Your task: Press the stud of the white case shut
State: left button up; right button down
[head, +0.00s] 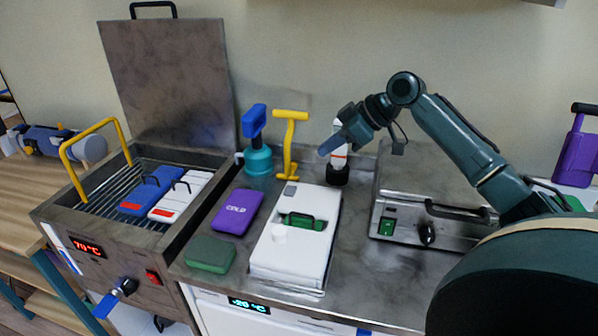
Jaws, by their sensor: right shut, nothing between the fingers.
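The white case (312,254) lies flat on the steel counter, with its lid down. A green handle (303,221) is set in its top. A small white round piece stands near its left side, and a small grey patch is near its far edge. I cannot tell for sure which is the stud, or whether it is pressed in. My right gripper (328,147) is shut and empty, raised beyond the case's far right corner and clear of it. Its fingers point left, in front of a white and black bottle. My left gripper is not in view.
Left of the case lie a purple COLD pack (237,211) and a green pack (210,254). Behind stand a teal and blue pump bottle (257,158) and a yellow T-handled tool (289,146). An open heated bath (110,204) is at left; a steel unit (421,225) is at right.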

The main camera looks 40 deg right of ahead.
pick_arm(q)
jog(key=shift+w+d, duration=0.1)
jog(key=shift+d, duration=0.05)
pick_arm(e)
jog(key=shift+w+d, duration=0.1)
jog(key=shift+w, duration=0.05)
jog(key=p, duration=0.2)
send_over(286, 189)
jog(key=s+d, duration=0.2)
jog(key=f, duration=0.7)
jog(key=shift+s+a+f, duration=0.1)
jog(key=shift+a+f, duration=0.05)
jog(key=shift+a, duration=0.05)
notch_tip(286, 189, down, 3)
jog(key=shift+s+d+r, duration=0.1)
jog(key=shift+r, duration=0.1)
jog(key=shift+f, duration=0.5)
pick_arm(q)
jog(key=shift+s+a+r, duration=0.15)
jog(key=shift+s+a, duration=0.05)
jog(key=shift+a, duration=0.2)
pick_arm(e)
jog(key=shift+f, duration=0.1)
